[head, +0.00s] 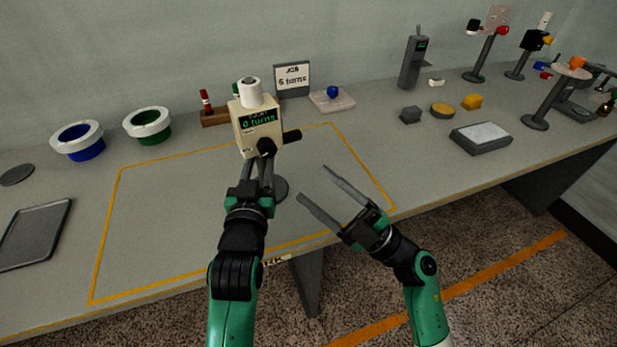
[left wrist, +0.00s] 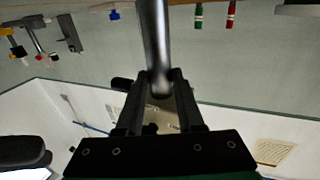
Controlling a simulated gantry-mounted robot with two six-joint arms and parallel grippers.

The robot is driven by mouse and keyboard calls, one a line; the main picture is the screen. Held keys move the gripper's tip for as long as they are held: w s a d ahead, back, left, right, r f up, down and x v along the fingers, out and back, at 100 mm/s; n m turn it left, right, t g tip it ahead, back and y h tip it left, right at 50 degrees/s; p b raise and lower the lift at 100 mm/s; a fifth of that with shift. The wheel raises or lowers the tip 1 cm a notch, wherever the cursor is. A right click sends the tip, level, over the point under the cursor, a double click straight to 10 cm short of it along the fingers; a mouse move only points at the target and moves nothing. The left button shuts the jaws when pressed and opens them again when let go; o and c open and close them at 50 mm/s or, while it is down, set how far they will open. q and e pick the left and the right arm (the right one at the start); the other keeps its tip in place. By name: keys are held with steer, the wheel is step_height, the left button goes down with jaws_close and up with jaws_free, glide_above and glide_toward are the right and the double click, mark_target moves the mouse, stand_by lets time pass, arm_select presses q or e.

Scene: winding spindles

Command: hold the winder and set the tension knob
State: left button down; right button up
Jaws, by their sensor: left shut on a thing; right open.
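The winder (head: 248,132) is a cream box with a green "0 turns" display, a white spool on top, a dark handle (head: 291,136) at its right and a black knob (head: 266,147) low on its front. It stands upright on a post with a round dark base (head: 280,189). My left gripper (head: 263,168) is shut on the post just below the box; the left wrist view shows its fingers (left wrist: 160,88) around the grey post (left wrist: 153,35). My right gripper (head: 318,190) is open and empty, right of the winder near the table's front. Which part is the tension knob is unclear.
A yellow outline marks the table (head: 150,220) around the winder. Behind stand a "JOB 6 turns" sign (head: 293,76), a rack with a red spool (head: 207,102), and blue (head: 80,148) and green (head: 148,135) bowls. A grey tray (head: 36,235) lies left. Several devices fill the right.

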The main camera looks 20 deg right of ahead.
arm_select(q)
steer(key=shift+f, duration=0.45)
steer(key=c, duration=0.8)
jaws_free()
steer(key=shift+o, duration=1.1)
steer(key=shift+s, duration=0.1)
steer(key=shift+o, duration=0.7)
steer(key=shift+r, duration=0.25)
